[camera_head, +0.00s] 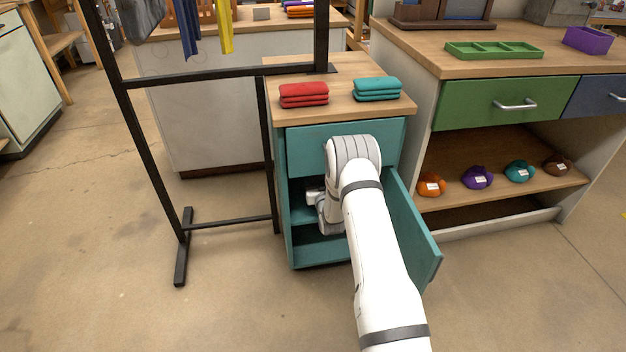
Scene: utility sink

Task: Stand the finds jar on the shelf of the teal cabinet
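The teal cabinet (284,200) stands in the middle under a wooden top, with its door (412,230) swung open to the right. Its shelf (299,216) shows as a teal strip inside, left of my arm. My gripper (313,196) is at the opening, just above the shelf level. Its fingers are hidden or too small to make out, so I cannot tell whether it is open or shut. I cannot make out the finds jar in this view.
Folded red cloths (304,95) and teal cloths (377,89) lie on the cabinet top. A black metal rack (150,165) stands close on the left. A wooden-topped bench (470,65) on the right holds a green tray (493,50). The floor in front is clear.

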